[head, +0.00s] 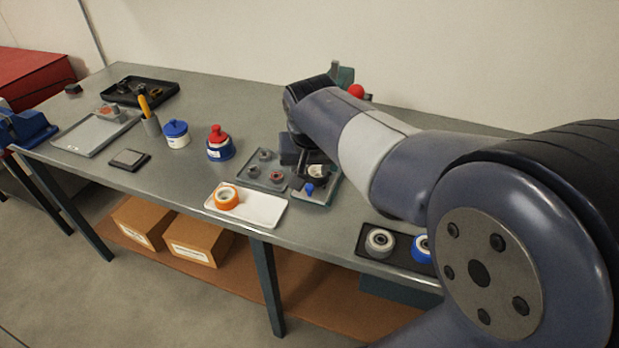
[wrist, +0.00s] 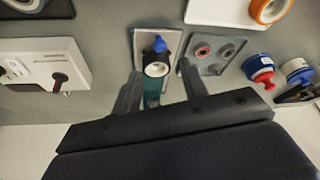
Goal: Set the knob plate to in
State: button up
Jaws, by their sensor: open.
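A grey plate with a teal part on it, which looks like the knob plate (wrist: 142,40), lies in the upper middle of the wrist view. It carries a blue knob (wrist: 159,44) and a round white-rimmed dark part (wrist: 157,69). In the head view the blue knob (head: 309,189) shows near the table's front side, right of the white tray. My gripper (wrist: 159,70) is open, its two fingers on either side of the round part in the wrist view. Contact cannot be told. In the head view my gripper and arm hide part of the plate.
A grey plate with several round parts (head: 253,171) lies close beside it. A white tray (head: 262,212) holds an orange ring (head: 227,197). A black tray (head: 372,252) with wheels lies to the right. A white panel (wrist: 75,56) with a dark knob stands left in the wrist view.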

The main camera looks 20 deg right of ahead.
aim_at(310, 187)
jog(key=x, duration=0.8)
jog(key=shift+w+f, duration=0.15)
jog(key=shift+f, duration=0.2)
jog(key=shift+c, duration=0.3)
grip_shut()
